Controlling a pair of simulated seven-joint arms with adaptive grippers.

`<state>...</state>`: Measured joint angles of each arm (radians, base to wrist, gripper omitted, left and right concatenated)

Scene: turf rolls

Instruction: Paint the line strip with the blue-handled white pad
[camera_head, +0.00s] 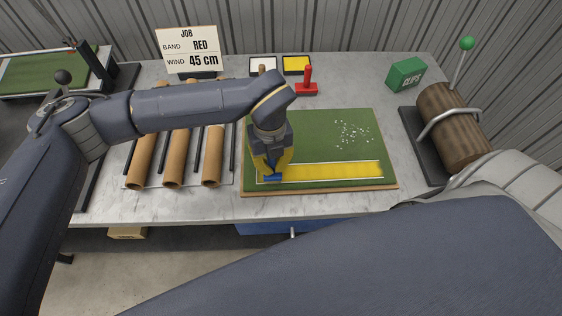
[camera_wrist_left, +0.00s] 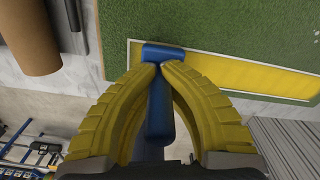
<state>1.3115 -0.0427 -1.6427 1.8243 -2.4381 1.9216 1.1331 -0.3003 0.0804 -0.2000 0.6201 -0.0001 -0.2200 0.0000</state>
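The line strip (camera_head: 335,171) is a yellow band with a pale outline along the front edge of a green turf board (camera_head: 310,125). The strip also shows in the left wrist view (camera_wrist_left: 230,75). My left gripper (camera_head: 270,172) is over the strip's left end, its yellow fingers shut on the blue handle (camera_wrist_left: 158,105) of the pad. The blue top of the pad (camera_head: 274,177) sits low at the turf; its white underside is hidden, so I cannot tell whether it touches. My right gripper is out of view.
A white tray (camera_head: 262,62) and a yellow tray (camera_head: 297,64) stand behind the turf, with a red-handled tool (camera_head: 306,83) nearby. Brown rolls (camera_head: 177,155) lie left. A green clips box (camera_head: 406,73) and a wooden roller (camera_head: 453,126) stand right. White bits (camera_head: 352,133) dot the turf.

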